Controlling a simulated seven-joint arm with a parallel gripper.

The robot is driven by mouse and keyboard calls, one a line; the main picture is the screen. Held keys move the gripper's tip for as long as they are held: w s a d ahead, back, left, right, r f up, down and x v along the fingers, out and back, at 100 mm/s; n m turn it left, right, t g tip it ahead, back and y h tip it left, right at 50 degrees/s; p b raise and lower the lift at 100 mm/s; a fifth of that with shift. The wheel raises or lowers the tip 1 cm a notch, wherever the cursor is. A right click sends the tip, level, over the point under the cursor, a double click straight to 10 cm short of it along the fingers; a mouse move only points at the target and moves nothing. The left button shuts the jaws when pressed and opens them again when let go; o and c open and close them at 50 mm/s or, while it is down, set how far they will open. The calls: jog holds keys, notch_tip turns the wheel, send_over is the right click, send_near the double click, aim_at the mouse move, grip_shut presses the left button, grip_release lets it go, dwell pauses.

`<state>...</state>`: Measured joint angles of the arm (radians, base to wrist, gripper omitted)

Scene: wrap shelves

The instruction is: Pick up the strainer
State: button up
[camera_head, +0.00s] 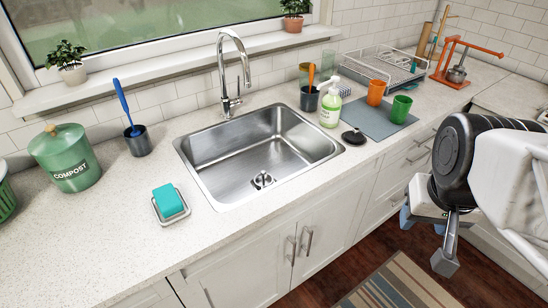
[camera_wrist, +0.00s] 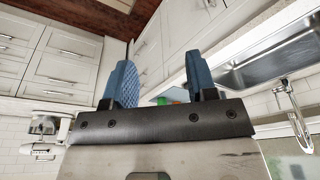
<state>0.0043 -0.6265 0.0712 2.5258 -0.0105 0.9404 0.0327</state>
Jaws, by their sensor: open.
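A small metal strainer (camera_head: 263,180) appears to sit at the drain in the floor of the steel sink (camera_head: 200,181). A black round piece with a knob (camera_head: 353,136) lies on the counter right of the sink; I cannot tell if it is a stopper or another strainer. My gripper (camera_head: 408,214) is at the right, in front of the cabinets and well away from the sink. In the wrist view its blue fingers (camera_wrist: 160,82) are apart with nothing between them. The wrist view shows part of the sink (camera_wrist: 270,70) but no strainer.
The faucet (camera_head: 232,75) stands behind the sink. A soap bottle (camera_head: 331,103), cups (camera_head: 376,92) and a dish rack (camera_head: 380,62) are to its right. A teal sponge (camera_head: 168,198) on a dish is at left. The sink is otherwise empty.

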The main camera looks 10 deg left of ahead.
jog(key=w+a+m, duration=0.2)
jog(key=w+a, duration=0.1)
jog(key=w, duration=0.4)
jog(key=w+a+m, duration=0.2)
jog(key=w+a, duration=0.1)
jog(key=w, duration=0.4)
jog(key=m+g, duration=0.3)
jog(key=m, duration=0.9)
send_over(263, 172)
notch_tip(263, 172, down, 26)
jog(key=shift+d+r, duration=0.1)
jog(key=shift+d, duration=0.05)
jog(key=shift+a+f, duration=0.2)
jog(key=shift+f, duration=1.25)
jog(key=shift+f, duration=0.15)
